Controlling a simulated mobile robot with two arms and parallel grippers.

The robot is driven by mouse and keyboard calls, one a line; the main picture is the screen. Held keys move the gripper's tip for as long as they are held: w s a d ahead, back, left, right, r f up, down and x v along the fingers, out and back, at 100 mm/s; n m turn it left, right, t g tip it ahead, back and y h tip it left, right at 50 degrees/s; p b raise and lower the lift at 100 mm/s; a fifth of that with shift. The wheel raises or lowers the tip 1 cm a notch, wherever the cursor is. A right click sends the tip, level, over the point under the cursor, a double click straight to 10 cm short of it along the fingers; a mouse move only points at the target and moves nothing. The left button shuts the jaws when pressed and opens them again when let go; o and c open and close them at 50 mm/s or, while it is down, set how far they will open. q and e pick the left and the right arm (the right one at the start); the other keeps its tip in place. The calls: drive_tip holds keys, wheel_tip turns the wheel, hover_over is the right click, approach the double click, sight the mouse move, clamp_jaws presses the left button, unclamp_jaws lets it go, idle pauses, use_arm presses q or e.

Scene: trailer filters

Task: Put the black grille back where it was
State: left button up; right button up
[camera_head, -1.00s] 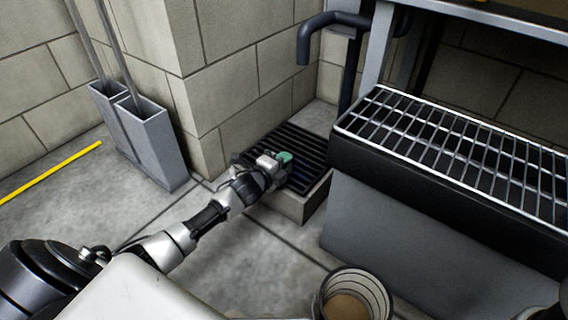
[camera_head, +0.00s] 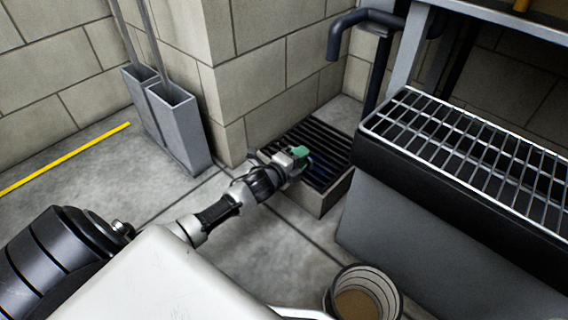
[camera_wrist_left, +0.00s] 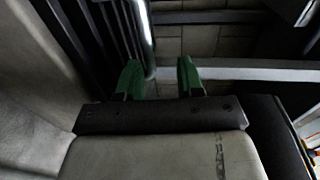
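The black grille (camera_head: 325,142) lies over the grey floor box (camera_head: 322,205) in the corner by the block wall. It looks flat in the head view; whether it is fully seated cannot be told. My left gripper (camera_head: 302,155) is at its near left part, covering some of its bars. In the left wrist view the two green fingertips (camera_wrist_left: 160,78) are apart, with a light edge bar (camera_wrist_left: 147,40) showing between them, close to the left finger. Dark grille bars (camera_wrist_left: 105,35) lie to the left. Contact cannot be told. My right gripper is not in view.
A wire rack (camera_head: 470,150) on a black tray stands at right, with a grey panel below. A ribbed round container (camera_head: 368,290) stands at the bottom. Two tall grey bins (camera_head: 180,125) stand against the wall at left. Floor between is clear.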

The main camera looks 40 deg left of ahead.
use_arm(q)
drive_tip(key=s+a+r+p, duration=0.1)
drive_tip(key=s+p, duration=0.3)
drive_tip(key=s, duration=0.5)
drive_tip(key=shift+a, duration=0.15)
drive_tip(key=shift+r, duration=0.1)
